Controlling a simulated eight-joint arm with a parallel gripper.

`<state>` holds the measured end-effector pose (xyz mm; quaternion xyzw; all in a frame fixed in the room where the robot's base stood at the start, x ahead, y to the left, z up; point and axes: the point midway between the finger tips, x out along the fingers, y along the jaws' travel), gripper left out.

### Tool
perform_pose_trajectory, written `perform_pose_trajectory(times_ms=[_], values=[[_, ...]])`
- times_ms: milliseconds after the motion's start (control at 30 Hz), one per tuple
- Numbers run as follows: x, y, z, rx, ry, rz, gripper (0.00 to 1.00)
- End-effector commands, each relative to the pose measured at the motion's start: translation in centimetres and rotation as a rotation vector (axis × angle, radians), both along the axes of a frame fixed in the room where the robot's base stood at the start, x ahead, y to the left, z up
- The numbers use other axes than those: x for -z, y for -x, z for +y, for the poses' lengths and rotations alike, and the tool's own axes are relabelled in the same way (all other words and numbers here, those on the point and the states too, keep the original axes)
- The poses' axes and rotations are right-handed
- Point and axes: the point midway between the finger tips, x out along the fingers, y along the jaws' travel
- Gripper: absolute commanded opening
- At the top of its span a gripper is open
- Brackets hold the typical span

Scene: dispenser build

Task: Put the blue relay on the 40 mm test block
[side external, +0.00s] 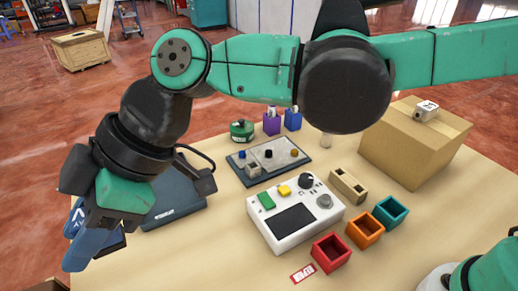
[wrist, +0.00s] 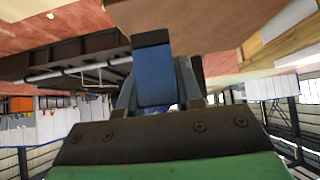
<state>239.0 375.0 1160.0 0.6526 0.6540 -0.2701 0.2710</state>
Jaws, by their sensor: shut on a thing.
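My gripper (side external: 92,240) is at the lower left, at the table's left edge, pointing down and left. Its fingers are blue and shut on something. The wrist view shows a blue, black-tipped part (wrist: 153,80) at the gripper, with blue-grey parts on both sides. I cannot tell whether this part is a finger or the blue relay. The held thing is not clearly visible. No loose blue relay is clear on the table. I cannot tell which item is the 40 mm test block; a small grey block (side external: 253,170) sits on the dark tray (side external: 262,178).
A white console (side external: 295,222) stands mid-table. Red (side external: 331,253), orange (side external: 364,229) and teal (side external: 391,211) open boxes are right of it. A tan holder (side external: 348,186) is behind them. A cardboard box (side external: 412,150) bears a white cube (side external: 426,110). A dark flat case (side external: 172,205) is near my gripper.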

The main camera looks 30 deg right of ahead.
Motion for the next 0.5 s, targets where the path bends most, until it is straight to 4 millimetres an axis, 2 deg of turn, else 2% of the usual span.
perform_pose_trajectory(times_ms=[500], values=[[12.5, -0.1, 0.0, 0.002, 0.0, 0.001, 0.0]])
